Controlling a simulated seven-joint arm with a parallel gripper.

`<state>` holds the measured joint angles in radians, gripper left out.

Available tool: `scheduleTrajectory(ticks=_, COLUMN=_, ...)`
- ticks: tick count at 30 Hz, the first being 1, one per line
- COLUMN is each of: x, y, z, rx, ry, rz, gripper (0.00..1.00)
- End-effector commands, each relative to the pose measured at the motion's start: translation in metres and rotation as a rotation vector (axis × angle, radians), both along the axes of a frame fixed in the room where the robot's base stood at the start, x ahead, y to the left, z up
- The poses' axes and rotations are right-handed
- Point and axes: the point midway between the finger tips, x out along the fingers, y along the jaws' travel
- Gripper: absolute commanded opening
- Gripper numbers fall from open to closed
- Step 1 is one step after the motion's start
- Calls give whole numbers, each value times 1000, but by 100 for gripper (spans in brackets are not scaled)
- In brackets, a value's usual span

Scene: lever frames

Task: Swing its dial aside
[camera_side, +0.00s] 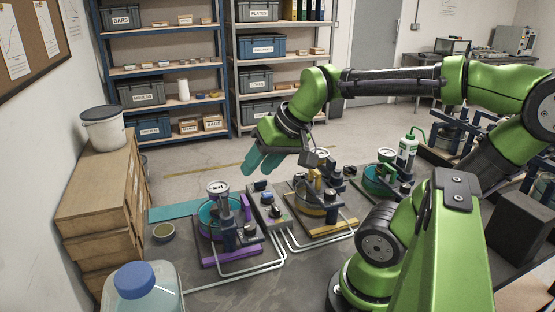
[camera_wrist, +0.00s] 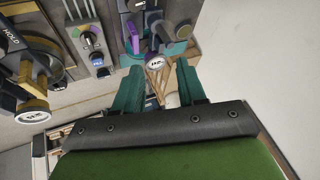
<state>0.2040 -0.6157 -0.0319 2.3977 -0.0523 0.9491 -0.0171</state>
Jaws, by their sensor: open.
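Three lever frames stand on the bench in the side view. The left frame has a purple base (camera_side: 232,252), a teal disc and a round white-faced dial (camera_side: 218,187) on top. The middle frame has a yellow base (camera_side: 330,230) and its own dial (camera_side: 321,156). The right frame, with a green disc, has a dial (camera_side: 387,155). My gripper (camera_side: 258,162) is open and empty, above and behind the purple and yellow frames. In the wrist view, the purple frame's dial (camera_wrist: 157,62) shows just beyond and between my teal fingertips (camera_wrist: 158,72), apart from them.
A control box (camera_side: 267,203) with knobs stands between the purple and yellow frames, with pale pipes running along the bench. A blue-capped jug (camera_side: 142,290) is in front, and a green-capped bottle (camera_side: 407,147) stands at right.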

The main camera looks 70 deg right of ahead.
Motion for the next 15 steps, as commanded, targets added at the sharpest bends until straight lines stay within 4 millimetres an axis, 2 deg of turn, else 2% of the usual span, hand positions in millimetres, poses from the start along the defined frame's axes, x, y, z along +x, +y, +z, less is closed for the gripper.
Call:
scheduleTrajectory(ticks=1, x=6, y=-38, z=8, rx=-14, ry=51, rz=-85, gripper=40)
scheduleTrajectory(ticks=2, x=5, y=-62, z=14, rx=-26, ry=91, rz=-125, gripper=40)
scheduleTrajectory(ticks=3, x=1, y=-94, z=21, rx=-39, ry=152, rz=-173, gripper=40)
scheduleTrajectory(ticks=6, x=-26, y=-166, z=41, rx=-54, ry=313, rz=-263, gripper=40)
scheduleTrajectory(ticks=7, x=-37, y=-183, z=47, rx=-51, ry=359, rz=-283, gripper=40)
scheduleTrajectory(ticks=9, x=-60, y=-212, z=60, rx=-37, ry=449, rz=-313, gripper=40)
scheduleTrajectory(ticks=11, x=-76, y=-227, z=71, rx=-19, ry=505, rz=-321, gripper=40)
scheduleTrajectory(ticks=15, x=-89, y=-229, z=93, rx=2, ry=564, rz=-277, gripper=40)
